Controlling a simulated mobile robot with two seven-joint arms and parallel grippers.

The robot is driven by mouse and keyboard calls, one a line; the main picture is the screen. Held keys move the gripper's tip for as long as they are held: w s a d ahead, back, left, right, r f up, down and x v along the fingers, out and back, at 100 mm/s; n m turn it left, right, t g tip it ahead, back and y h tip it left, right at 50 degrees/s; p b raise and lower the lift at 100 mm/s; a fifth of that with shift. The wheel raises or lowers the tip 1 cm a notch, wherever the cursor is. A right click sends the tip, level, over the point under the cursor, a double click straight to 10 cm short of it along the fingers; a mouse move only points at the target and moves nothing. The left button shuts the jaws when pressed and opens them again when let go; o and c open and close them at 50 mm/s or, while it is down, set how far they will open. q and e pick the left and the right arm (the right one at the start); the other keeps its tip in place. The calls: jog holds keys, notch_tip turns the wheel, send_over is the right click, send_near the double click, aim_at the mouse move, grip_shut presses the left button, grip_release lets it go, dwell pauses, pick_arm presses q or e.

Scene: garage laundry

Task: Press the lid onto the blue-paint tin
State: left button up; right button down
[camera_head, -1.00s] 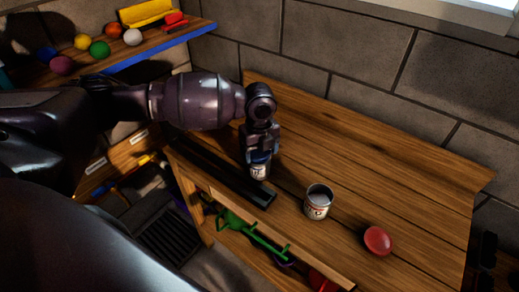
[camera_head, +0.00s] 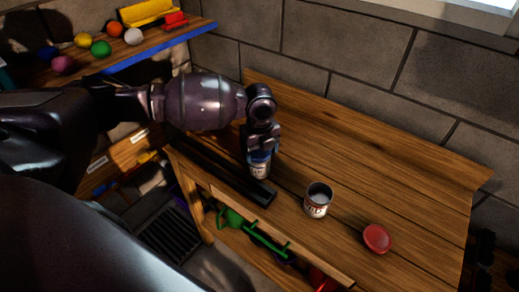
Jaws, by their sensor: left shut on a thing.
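The blue-paint tin (camera_head: 259,171) is a small pale tin with a label, standing on the wooden workbench near the dark rail. A blue lid (camera_head: 260,157) shows at its top, directly under my left gripper. My left gripper (camera_head: 261,150) points down over the tin and is shut on the blue lid. The fingers cover part of the lid, so I cannot tell whether it sits fully flush on the rim. My right gripper is not in view.
An open tin (camera_head: 317,203) and a red lid (camera_head: 377,238) are to the right on the workbench (camera_head: 400,185). A dark rail (camera_head: 230,180) runs along the bench's front left. A shelf (camera_head: 165,45) with several coloured balls is at upper left. The bench's back right is clear.

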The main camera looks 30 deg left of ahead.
pick_arm(q)
jog(key=shift+s+f, duration=0.15)
jog(key=shift+f, duration=0.15)
jog(key=o, duration=0.9)
jog(key=shift+d, duration=0.1)
jog(key=shift+r, duration=0.1)
jog(key=shift+r+p, duration=0.35)
jog(key=shift+r, duration=0.2)
jog(key=shift+r+p, duration=2.65)
jog(key=shift+r, duration=0.35)
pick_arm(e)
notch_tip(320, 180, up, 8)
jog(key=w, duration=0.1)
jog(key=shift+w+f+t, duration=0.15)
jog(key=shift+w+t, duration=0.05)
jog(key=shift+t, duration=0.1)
